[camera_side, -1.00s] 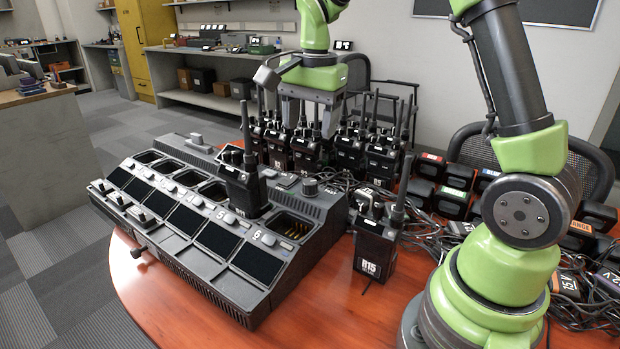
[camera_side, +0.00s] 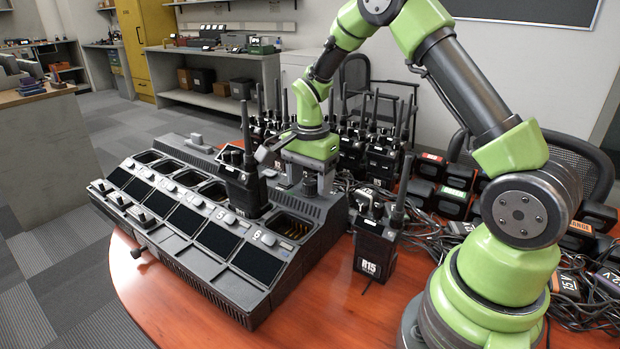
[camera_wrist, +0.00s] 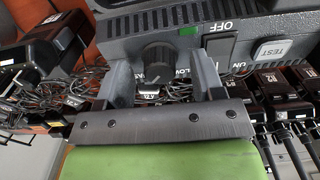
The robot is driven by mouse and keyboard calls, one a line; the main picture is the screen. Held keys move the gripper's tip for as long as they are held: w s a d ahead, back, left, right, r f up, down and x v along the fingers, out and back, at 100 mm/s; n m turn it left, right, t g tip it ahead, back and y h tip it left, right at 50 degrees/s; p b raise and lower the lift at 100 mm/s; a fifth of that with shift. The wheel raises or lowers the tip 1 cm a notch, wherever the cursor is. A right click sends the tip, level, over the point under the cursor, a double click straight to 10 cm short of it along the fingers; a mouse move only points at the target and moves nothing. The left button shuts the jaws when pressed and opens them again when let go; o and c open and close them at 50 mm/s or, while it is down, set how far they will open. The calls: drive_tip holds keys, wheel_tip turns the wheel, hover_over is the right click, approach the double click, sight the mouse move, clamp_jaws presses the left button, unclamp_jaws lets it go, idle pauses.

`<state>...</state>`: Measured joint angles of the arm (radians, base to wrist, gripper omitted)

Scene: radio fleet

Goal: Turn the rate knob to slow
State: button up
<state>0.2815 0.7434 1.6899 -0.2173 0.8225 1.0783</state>
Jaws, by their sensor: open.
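The rate knob (camera_wrist: 158,55) is a dark, ribbed round knob on the back edge of the charger (camera_side: 232,306). In the wrist view it stands between the two fingers of my gripper (camera_wrist: 162,68). The fingers are apart, one on each side, and I cannot tell whether either touches it. Partly hidden lettering, "AST" and "LOW", shows below the knob. Which way the knob points is not clear. In the side view my gripper (camera_side: 307,183) is lowered over the knob, which is mostly hidden there.
A switch (camera_wrist: 219,46) marked OFF and ON and a TEST button (camera_wrist: 272,49) are right of the knob in the wrist view. A radio (camera_side: 241,188) stands in a charger bay; radio R15 (camera_side: 374,255) stands on the table. Several radios and cables crowd behind.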

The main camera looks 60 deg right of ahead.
drive_tip(key=c, duration=0.9)
drive_tip(key=shift+n, duration=0.3)
drive_tip(key=n, duration=0.3)
drive_tip(key=shift+n, duration=0.4)
drive_tip(key=n, duration=1.3)
drive_tip(key=shift+n, duration=0.4)
